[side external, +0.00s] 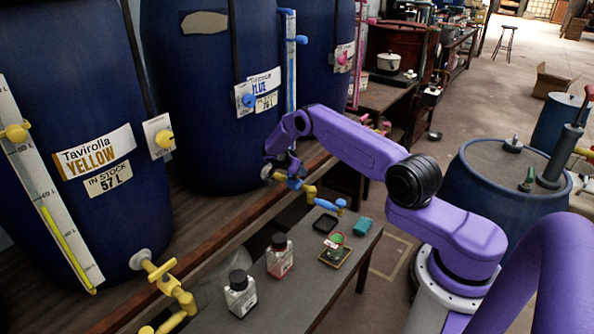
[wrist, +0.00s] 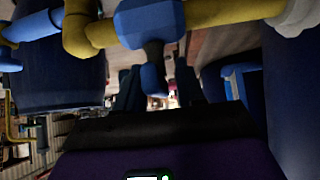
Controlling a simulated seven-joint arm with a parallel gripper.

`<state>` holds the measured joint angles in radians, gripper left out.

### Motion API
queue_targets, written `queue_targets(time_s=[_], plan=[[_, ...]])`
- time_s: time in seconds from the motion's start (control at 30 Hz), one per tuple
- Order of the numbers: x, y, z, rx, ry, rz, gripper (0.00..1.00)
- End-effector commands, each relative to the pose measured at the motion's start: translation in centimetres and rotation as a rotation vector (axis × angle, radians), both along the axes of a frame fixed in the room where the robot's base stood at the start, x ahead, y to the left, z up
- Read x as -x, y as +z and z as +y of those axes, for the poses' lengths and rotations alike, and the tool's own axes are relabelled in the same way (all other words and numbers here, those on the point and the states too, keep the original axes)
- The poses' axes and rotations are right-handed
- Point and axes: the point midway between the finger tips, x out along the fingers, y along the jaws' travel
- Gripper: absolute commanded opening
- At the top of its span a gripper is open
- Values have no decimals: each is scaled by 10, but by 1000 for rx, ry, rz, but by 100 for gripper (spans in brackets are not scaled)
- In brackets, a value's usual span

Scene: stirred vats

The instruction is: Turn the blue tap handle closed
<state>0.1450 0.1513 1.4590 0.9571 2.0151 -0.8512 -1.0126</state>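The blue tap handle (side external: 293,183) is on a brass-yellow tap pipe (side external: 309,193) low in front of the blue-labelled vat (side external: 215,130). My gripper (side external: 283,172) is right at the handle in the side external view and partly hides it. In the wrist view the blue handle (wrist: 152,78) hangs down from a blue valve body (wrist: 150,22) on the yellow pipe (wrist: 215,12). The two dark fingers of my gripper (wrist: 156,92) stand apart on either side of the handle, with a gap visible on the right. Contact on the left is unclear.
A small bench (side external: 235,318) below the tap holds two bottles, one red-labelled (side external: 280,257) and one white-labelled (side external: 240,294), plus small items. The yellow vat (side external: 75,120) with its own tap (side external: 160,275) stands at left. A blue drum (side external: 510,185) stands at right.

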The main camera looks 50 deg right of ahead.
Motion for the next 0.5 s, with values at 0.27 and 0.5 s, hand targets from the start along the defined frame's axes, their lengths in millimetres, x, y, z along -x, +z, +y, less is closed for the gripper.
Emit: queue_targets(time_s=[0.27, 0.5], plan=[[-1, 8, 7, 1, 1, -1, 38], [-2, 39, 38, 0, 4, -4, 38]])
